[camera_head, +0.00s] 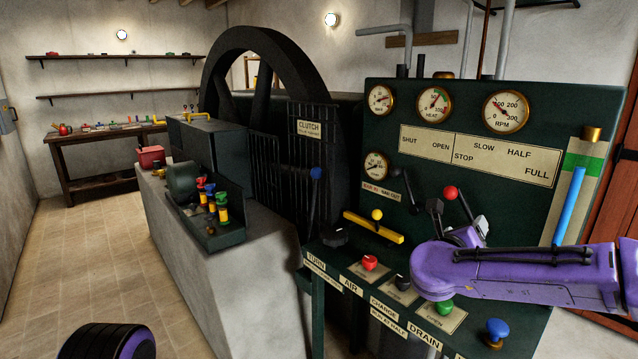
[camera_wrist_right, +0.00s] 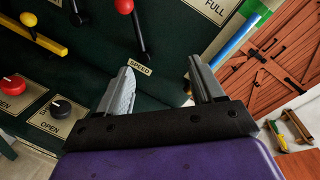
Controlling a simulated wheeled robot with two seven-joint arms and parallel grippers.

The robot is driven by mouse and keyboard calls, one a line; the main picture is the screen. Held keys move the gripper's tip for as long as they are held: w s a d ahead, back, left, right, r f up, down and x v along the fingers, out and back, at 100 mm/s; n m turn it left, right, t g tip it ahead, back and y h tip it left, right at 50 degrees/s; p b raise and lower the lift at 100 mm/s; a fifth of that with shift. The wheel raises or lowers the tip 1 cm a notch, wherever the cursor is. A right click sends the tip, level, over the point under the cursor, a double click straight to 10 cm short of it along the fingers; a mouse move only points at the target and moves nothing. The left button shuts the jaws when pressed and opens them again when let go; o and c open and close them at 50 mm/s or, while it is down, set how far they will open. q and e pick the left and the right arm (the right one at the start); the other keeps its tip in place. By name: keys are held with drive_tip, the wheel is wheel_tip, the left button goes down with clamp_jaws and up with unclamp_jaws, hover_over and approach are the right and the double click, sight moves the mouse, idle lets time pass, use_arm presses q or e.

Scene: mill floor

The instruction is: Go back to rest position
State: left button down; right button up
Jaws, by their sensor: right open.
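My right arm (camera_head: 530,270) is purple and reaches in from the right in the head view, in front of the green control panel (camera_head: 465,95). My right gripper (camera_head: 474,232) is by the panel's lower middle, near the red-knobbed lever (camera_head: 450,192). In the right wrist view the gripper (camera_wrist_right: 163,82) shows two grey fingers spread apart with nothing between them. The red knob (camera_wrist_right: 124,6) is above and left of the fingers, and the SPEED label (camera_wrist_right: 140,67) shows between them. My left gripper is not in view.
A yellow bar (camera_head: 373,227) projects from the panel. A large black flywheel (camera_head: 280,60) stands behind. Tiled floor (camera_head: 100,250) at left is clear.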

drive_tip(key=s+a+f+n+t+y, duration=0.15)
drive_tip(key=a+f+n+y, duration=0.3)
drive_tip(key=f+n, duration=0.75)
drive_tip(key=s+a+f+n+g+y, duration=0.1)
drive_tip(key=s+f+n+g+y, duration=0.1)
drive_tip(key=s+f+n, duration=0.6)
drive_tip(key=s+a+f+n+g+y, duration=0.15)
drive_tip(key=s+f, duration=0.25)
drive_tip(key=f, duration=0.8)
drive_tip(key=s+d+f+n+g, duration=0.2)
drive_tip(key=s+f, duration=0.3)
drive_tip(key=s, duration=0.4)
drive_tip(key=s+d+f+n+g, duration=0.2)
drive_tip(key=s+f, duration=0.3)
drive_tip(key=s, duration=0.5)
drive_tip(key=s+d+f+n+g, duration=0.2)
drive_tip(key=s+f+n+g, duration=0.2)
drive_tip(key=s, duration=0.6)
drive_tip(key=shift+d+f, duration=0.25)
drive_tip(key=shift+f, duration=0.35)
